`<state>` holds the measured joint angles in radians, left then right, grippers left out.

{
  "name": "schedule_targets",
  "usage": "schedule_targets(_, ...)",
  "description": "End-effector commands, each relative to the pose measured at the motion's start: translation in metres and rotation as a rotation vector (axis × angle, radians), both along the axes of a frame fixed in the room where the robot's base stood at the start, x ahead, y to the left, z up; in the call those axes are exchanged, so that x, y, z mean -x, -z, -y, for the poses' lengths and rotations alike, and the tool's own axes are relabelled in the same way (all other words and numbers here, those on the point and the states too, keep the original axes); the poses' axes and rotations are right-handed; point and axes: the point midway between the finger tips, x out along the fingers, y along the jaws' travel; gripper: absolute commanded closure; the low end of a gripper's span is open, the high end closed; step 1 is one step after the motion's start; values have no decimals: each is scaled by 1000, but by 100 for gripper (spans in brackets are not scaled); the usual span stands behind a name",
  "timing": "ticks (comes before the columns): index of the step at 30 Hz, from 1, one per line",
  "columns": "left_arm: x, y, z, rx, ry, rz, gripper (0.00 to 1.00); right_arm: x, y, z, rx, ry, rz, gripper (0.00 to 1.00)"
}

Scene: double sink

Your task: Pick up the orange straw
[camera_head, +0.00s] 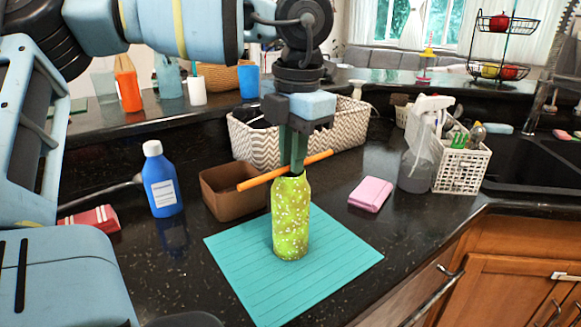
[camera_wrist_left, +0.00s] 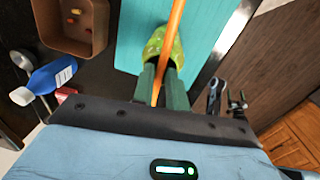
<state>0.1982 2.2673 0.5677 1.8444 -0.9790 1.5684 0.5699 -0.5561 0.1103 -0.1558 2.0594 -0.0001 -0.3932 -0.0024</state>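The orange straw (camera_head: 255,181) lies nearly level across the top of a speckled yellow-green bottle (camera_head: 291,222) in the head view, its right end tilted up. The bottle stands upright on a teal mat (camera_head: 236,252). My left gripper (camera_head: 292,166) points down just above the bottle, its dark green fingers at the straw's middle. In the left wrist view the straw (camera_wrist_left: 174,28) runs between the two fingers (camera_wrist_left: 162,72), which are close together on it. I cannot tell whether straw or fingers touch the bottle top. My right gripper is not in view.
A brown box (camera_head: 222,205) stands left of the bottle, with a blue bottle (camera_head: 163,182) farther left. A patterned basket (camera_head: 255,146) is behind. A pink sponge (camera_head: 371,194) and a white caddy (camera_head: 460,168) are right, near the sink. The mat's front is clear.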

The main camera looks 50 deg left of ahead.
Motion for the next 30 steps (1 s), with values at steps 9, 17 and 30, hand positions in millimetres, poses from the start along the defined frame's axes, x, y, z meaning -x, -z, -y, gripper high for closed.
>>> schedule_targets(9, 0, 0, 0, 0, 0, 0, 100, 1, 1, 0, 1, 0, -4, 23)
schedule_targets(17, 0, 0, 0, 0, 0, 0, 100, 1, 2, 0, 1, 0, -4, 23)
schedule_targets(30, 0, -56, 0, -2, -2, 3, 100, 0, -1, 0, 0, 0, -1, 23)
